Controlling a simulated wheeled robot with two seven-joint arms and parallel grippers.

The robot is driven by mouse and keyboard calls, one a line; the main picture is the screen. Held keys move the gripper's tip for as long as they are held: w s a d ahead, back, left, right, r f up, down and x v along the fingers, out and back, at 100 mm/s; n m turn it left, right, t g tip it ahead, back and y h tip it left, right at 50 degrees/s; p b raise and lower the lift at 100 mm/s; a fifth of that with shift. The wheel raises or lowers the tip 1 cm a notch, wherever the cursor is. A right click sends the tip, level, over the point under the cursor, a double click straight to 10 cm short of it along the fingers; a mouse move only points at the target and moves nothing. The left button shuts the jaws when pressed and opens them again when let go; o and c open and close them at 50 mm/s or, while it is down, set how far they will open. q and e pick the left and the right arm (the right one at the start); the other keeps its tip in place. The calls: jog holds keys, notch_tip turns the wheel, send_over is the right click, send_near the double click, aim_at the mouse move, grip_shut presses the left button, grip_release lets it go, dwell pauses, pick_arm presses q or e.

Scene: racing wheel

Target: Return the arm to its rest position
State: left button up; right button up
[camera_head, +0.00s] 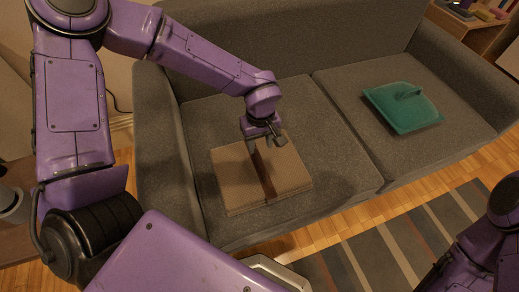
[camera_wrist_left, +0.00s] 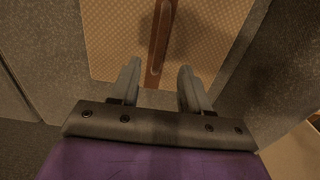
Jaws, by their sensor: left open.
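My left arm is purple and reaches in from the left over a grey sofa. I cannot tell whether the fingertips touch the box. A purple part of my right arm shows at the bottom right of the head view; its gripper is out of view.
The grey sofa (camera_head: 320,125) has two seat cushions and an armrest at the left. A striped rug (camera_head: 395,240) covers the wooden floor in front. A shelf with small items (camera_head: 470,30) stands at the top right.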

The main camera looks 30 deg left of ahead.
pick_arm(q)
jog(key=shift+r, duration=1.55)
jog(key=shift+p, duration=0.3)
